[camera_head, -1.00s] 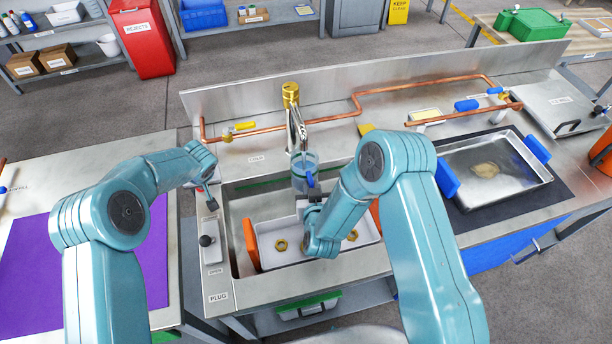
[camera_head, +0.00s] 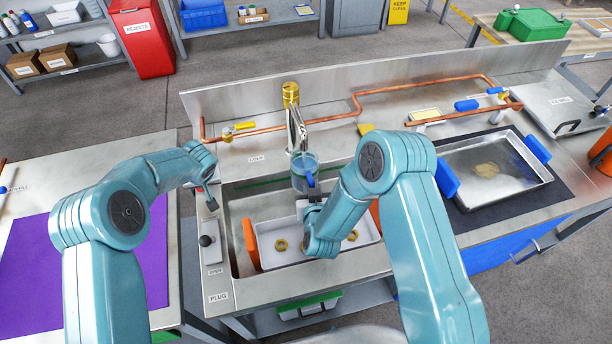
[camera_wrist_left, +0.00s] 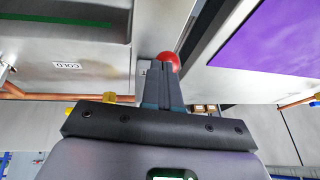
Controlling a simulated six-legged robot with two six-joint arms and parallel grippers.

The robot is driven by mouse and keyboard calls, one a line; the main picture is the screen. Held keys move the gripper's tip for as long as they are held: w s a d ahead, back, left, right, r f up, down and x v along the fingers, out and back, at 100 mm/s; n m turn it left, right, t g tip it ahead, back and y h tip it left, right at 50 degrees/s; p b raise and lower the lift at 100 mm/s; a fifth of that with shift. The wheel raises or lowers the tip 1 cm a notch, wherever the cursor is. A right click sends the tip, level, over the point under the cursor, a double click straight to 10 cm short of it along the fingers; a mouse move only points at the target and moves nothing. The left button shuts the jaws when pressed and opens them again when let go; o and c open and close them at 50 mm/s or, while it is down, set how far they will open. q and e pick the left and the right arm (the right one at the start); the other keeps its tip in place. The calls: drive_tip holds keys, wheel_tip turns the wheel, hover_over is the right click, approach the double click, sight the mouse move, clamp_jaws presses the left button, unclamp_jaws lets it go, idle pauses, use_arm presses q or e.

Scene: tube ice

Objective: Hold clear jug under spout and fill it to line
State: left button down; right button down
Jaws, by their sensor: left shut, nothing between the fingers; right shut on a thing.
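The clear jug (camera_head: 304,176) hangs upright under the steel spout (camera_head: 297,130), above the sink, and looks blue-tinted. Its fill line and exact water level are too small to tell. My right gripper (camera_head: 311,208) is shut on the jug, at its near side by the blue handle; the arm hides part of the grip. My left gripper (camera_head: 210,194) is at the sink's left edge, shut and empty. In the left wrist view its closed fingers (camera_wrist_left: 162,75) end at a red knob (camera_wrist_left: 168,60); whether they touch it is unclear.
A white tray (camera_head: 268,262) with orange handles and brass rings stands in the sink below the jug. A black knob (camera_head: 206,241) stands at the sink's left rim. A steel pan (camera_head: 520,190) with blue handles lies at right. Copper pipes (camera_head: 420,88) run behind.

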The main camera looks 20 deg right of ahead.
drive_tip(key=shift+w, duration=0.15)
use_arm(q)
drive_tip(key=d+v, duration=0.1)
drive_tip(key=v, duration=1.2)
drive_tip(key=shift+s, duration=0.5)
drive_tip(key=shift+d+f, duration=0.1)
